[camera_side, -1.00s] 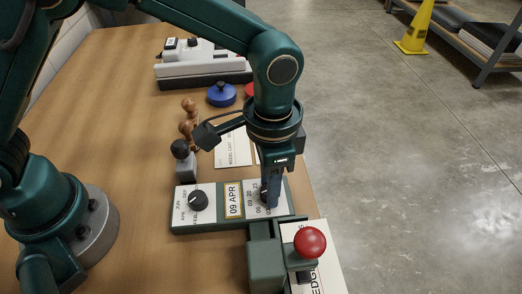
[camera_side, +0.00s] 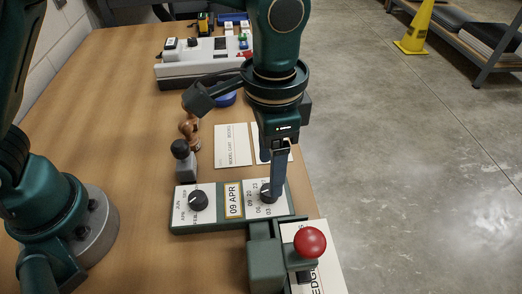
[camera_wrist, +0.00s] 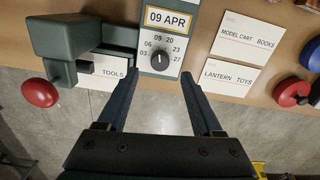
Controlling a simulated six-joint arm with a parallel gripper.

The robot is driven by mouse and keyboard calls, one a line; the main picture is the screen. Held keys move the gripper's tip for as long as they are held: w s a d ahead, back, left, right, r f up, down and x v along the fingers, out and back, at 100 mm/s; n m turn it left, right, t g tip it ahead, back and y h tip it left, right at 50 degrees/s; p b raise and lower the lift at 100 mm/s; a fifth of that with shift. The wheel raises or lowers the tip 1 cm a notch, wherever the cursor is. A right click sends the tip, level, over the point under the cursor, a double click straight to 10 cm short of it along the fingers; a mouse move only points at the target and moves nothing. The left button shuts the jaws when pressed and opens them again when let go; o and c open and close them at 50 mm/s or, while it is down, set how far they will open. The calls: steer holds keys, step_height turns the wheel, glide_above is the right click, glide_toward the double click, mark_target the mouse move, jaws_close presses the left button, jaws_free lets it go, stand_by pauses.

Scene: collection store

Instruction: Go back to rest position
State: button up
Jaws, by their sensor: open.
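My gripper (camera_side: 276,175) is open and empty, pointing down just above the right-hand dial of the date box. In the wrist view its two fingers (camera_wrist: 156,90) stand apart, with the dial (camera_wrist: 160,62) showing between and beyond them. The date box (camera_side: 228,222) is a green block with white faces, and its window reads 09 APR (camera_wrist: 168,18). Its right dial (camera_side: 268,194) is partly beside my fingers in the side view. The left dial (camera_side: 198,201) sits on the face with month names.
A green stamping device with a red knob (camera_side: 310,242) stands at the front right, on the table's edge. A dark-handled stamp (camera_side: 184,160) and wooden-handled stamps (camera_side: 188,130) stand behind the box. Labelled cards (camera_side: 233,145) lie behind it. A white machine (camera_side: 200,68) is farther back.

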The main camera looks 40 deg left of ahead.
steer(key=a+r+n+t+h, duration=0.1)
steer(key=a+r+n+t, duration=0.25)
steer(key=a+r, duration=0.75)
steer(key=s+a+f+n+t+y, duration=0.1)
steer(key=s+a+f+n+t, duration=0.1)
steer(key=s+a+f+n, duration=0.2)
steer(key=s+a, duration=0.3)
steer(key=s, duration=0.2)
steer(key=shift+s, duration=0.15)
steer(key=shift+n, duration=0.25)
